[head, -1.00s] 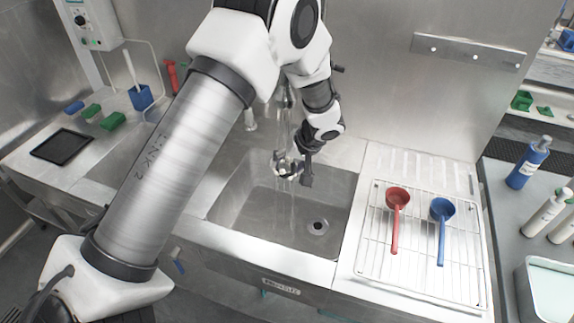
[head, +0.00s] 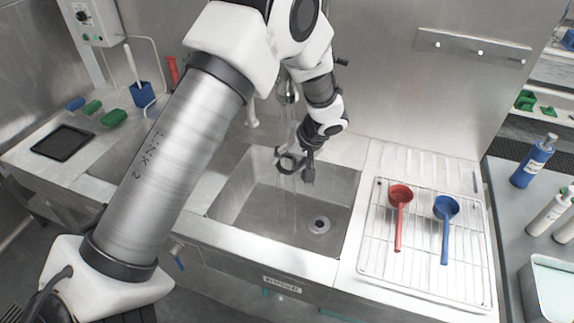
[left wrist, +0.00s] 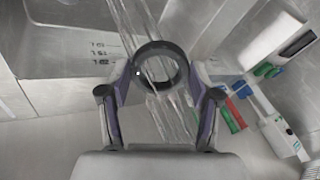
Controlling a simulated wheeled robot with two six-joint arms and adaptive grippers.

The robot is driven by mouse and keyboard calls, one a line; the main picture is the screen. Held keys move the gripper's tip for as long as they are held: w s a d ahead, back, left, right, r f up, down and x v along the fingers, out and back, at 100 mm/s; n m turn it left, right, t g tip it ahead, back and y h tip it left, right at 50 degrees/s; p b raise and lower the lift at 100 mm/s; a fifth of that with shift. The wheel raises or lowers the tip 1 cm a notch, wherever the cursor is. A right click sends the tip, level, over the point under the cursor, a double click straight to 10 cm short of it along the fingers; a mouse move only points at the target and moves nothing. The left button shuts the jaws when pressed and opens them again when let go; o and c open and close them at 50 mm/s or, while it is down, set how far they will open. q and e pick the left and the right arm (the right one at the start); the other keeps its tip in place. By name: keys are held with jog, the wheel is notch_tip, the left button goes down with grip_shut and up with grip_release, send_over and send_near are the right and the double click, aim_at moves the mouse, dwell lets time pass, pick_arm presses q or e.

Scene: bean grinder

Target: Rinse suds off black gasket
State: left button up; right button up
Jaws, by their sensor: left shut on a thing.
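The black gasket (head: 280,164) is a dark ring held over the sink basin (head: 240,205). In the left wrist view the gasket (left wrist: 182,60) sits between both fingertips, its hole open towards me. My left gripper (head: 297,164) is shut on it, and it also shows in the left wrist view (left wrist: 160,78). Running water (left wrist: 165,110) from the tap (head: 288,90) falls at the ring and through its hole. The ring looks mostly dark, with one small white speck at its left edge in the wrist view. My right gripper is out of view.
Right of the sink, a wire rack (head: 425,275) holds a red scoop (head: 400,195) and a blue scoop (head: 445,208). A black tray (head: 62,141), green brushes (head: 113,118) and a blue cup (head: 142,95) stand on the left counter.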

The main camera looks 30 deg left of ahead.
pick_arm(q)
jog(key=shift+s+d+b, duration=0.3)
jog(key=shift+s+b, duration=0.25)
jog(key=shift+s, duration=0.1)
jog(key=s+d+b, duration=0.2)
jog(key=s, duration=0.4)
jog(key=shift+d, duration=0.2)
jog(key=shift+s+r, duration=0.1)
dwell(0.8)
jog(key=s+d+r+p, duration=0.1)
jog(key=s+r, duration=0.3)
jog(key=shift+s+d+p, duration=0.3)
jog(key=shift+d+p, duration=0.1)
